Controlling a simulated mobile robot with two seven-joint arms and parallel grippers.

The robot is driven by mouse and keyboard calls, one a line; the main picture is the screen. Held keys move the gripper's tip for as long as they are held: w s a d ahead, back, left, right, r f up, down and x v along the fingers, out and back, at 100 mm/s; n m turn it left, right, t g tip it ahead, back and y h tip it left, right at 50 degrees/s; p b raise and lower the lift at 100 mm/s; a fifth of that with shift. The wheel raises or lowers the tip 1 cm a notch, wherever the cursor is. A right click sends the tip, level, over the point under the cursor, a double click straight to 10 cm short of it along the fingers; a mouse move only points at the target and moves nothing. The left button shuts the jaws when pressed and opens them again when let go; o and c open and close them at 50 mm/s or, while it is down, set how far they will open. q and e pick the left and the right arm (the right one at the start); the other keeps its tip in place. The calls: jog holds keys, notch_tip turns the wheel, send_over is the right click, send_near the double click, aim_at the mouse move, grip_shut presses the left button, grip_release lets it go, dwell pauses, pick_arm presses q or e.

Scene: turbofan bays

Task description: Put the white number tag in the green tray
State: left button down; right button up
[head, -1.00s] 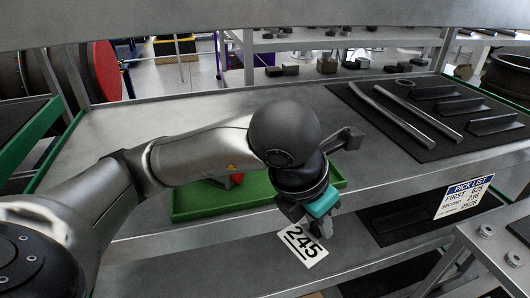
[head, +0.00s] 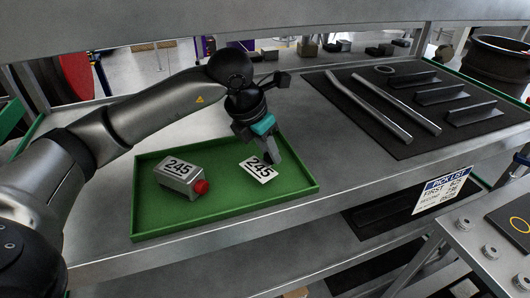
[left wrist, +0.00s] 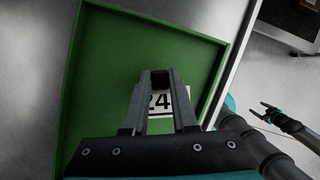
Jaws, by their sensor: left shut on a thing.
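The white number tag (head: 257,170), marked 245, is in the fingers of my left gripper (head: 268,155), over the right part of the green tray (head: 225,217). The left wrist view shows the tag (left wrist: 162,102) between the shut fingers (left wrist: 160,88), partly hidden, with the tray floor behind it. I cannot tell whether the tag touches the tray floor. My right gripper (left wrist: 268,112) shows small at the right of the left wrist view, with its fingers apart and empty, away from the tray.
A grey box (head: 181,176) with a 245 label and a red knob (head: 201,187) lies in the left part of the tray. A dark mat (head: 388,140) with metal parts lies to the right. A pick list card (head: 441,190) hangs on the shelf's front edge.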

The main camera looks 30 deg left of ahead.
aim_at(265, 157)
pick_arm(q)
jog(key=shift+w+a, duration=0.85)
jog(key=shift+a, duration=0.05)
notch_tip(265, 157, down, 3)
jog(key=shift+f+p, duration=0.2)
jog(key=shift+p, duration=0.2)
jog(key=shift+f, duration=0.1)
jog(key=shift+f, duration=0.15)
jog(key=c, duration=0.7)
grip_release()
